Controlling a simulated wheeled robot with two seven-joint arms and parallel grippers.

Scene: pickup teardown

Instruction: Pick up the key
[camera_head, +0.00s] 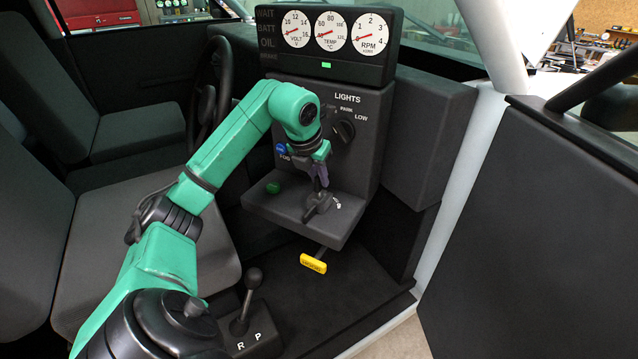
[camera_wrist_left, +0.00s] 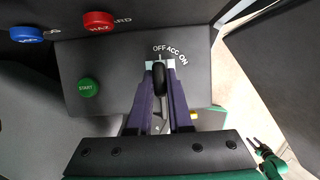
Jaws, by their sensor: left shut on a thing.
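The black key (camera_head: 318,204) sits in the ignition switch on the ledge of the dark dash panel. In the left wrist view the key (camera_wrist_left: 159,80) shows edge-on between my fingertips, close to the OFF ACC ON lettering. My left gripper (camera_head: 320,182) reaches down to it from above and is shut on it. In the left wrist view both fingers of my left gripper (camera_wrist_left: 160,72) flank the key's head. The key's lower part is hidden. What looks like my right gripper (camera_wrist_left: 258,148) shows small at the lower right of that view, too small to tell its opening.
A green START button (camera_wrist_left: 88,88), a red button (camera_wrist_left: 98,20) and a blue button (camera_wrist_left: 27,34) are near the key. A yellow handle (camera_head: 313,263) hangs below the ledge. A shift lever (camera_head: 247,295) stands on the floor, with the steering wheel (camera_head: 208,95) to the left.

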